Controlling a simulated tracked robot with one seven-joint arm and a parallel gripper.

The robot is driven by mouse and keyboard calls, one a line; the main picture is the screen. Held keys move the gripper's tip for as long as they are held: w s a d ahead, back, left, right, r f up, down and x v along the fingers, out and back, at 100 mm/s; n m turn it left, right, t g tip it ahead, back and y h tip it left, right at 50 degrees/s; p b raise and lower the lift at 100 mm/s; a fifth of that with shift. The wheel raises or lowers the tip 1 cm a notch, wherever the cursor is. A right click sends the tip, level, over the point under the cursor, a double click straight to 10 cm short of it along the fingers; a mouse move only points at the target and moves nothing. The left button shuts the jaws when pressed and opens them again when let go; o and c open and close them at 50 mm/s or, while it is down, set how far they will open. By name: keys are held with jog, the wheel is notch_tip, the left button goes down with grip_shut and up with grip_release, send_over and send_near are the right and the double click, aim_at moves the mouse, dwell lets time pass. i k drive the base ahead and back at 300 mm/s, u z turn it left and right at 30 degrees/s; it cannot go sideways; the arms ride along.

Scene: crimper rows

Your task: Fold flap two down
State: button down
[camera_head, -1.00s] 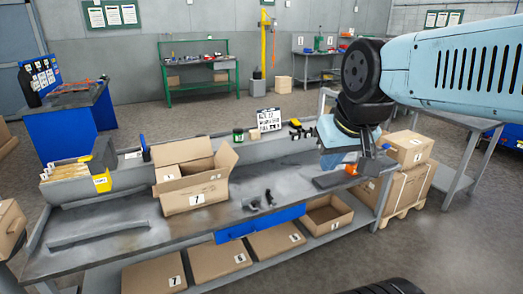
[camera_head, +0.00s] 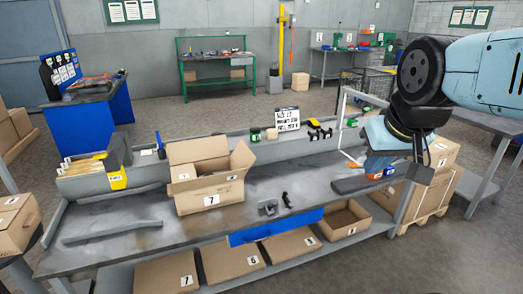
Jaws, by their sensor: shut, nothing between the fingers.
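An open cardboard box (camera_head: 222,192) marked 7 stands upright on the grey workbench (camera_head: 130,212), left of the middle. Its back flap (camera_head: 198,149) stands up and its right flap (camera_head: 243,160) sticks up and outward. Small white labels show near the front rim, but they are too small to read, so I cannot tell which flap is two. My gripper (camera_head: 421,172) is shut and empty, pointing down over the right end of the bench, well to the right of the box and apart from it. Its fingertips are small and dark in this view.
A white sign (camera_head: 287,118) and small items stand along the bench's back. Cartons fill the lower shelf (camera_head: 233,258). More cartons (camera_head: 443,152) stand at right.

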aim_at(242, 156)
jog(key=i, duration=1.6)
jog(key=u, duration=0.05)
